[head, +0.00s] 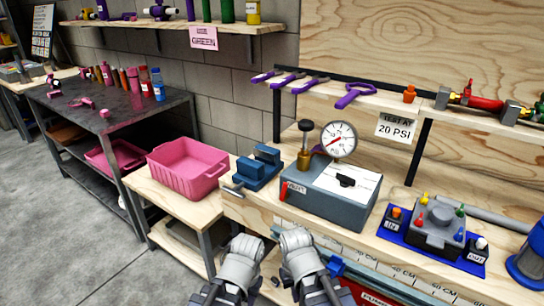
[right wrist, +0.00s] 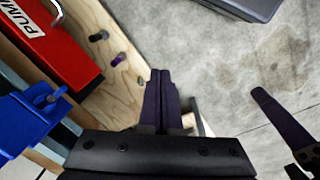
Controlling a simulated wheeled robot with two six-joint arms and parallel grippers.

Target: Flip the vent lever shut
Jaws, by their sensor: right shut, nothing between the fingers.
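The grey test box (head: 330,205) stands on the wooden bench and carries a round pressure gauge (head: 338,139). A small red vent lever (head: 284,191) sits at the box's front left corner, beside a white label; it looks roughly upright, slightly tilted. My right gripper (right wrist: 165,98) is shut and empty, low in front of the bench; its wrist shows in the head view, below the box and apart from the lever. My left gripper (right wrist: 278,135) shows partly at the right edge of the right wrist view, its fingers apart; its tips are hidden in the head view.
A blue vise (head: 259,167) and a pink bin (head: 188,167) stand left of the box. A fitting block on a blue mat (head: 398,228) lies to its right. A red pump box (right wrist: 45,45) is beneath the bench top. The floor at left is clear.

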